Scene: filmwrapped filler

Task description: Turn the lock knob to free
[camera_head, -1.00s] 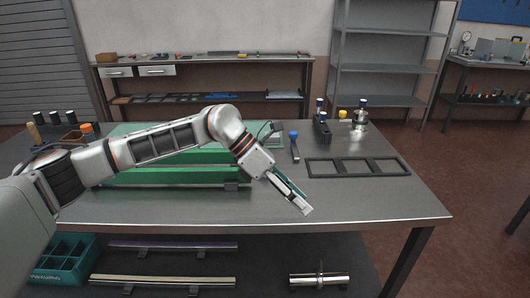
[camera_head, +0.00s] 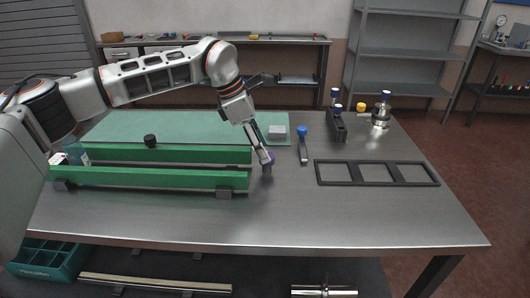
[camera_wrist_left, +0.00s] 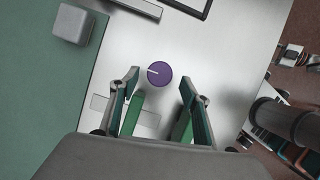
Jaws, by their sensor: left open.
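The lock knob (camera_wrist_left: 159,74) is a purple disc with a white line pointing left in the left wrist view. In the head view the purple knob (camera_head: 269,161) stands low on the steel bench, just beyond the right ends of the green rails, partly hidden by a fingertip. My left gripper (camera_wrist_left: 159,86) is open and points down at it. In the wrist view the knob lies between the fingertips, with a gap visible on each side. I cannot tell the height gap between the tips and the knob. My right gripper is in neither view.
Two green rails (camera_head: 160,179) lie left of the knob, in front of a green mat (camera_head: 110,129). A grey block (camera_head: 277,132), a blue-topped lever (camera_head: 303,145) and a dark three-window frame (camera_head: 376,173) are nearby. The bench front is clear.

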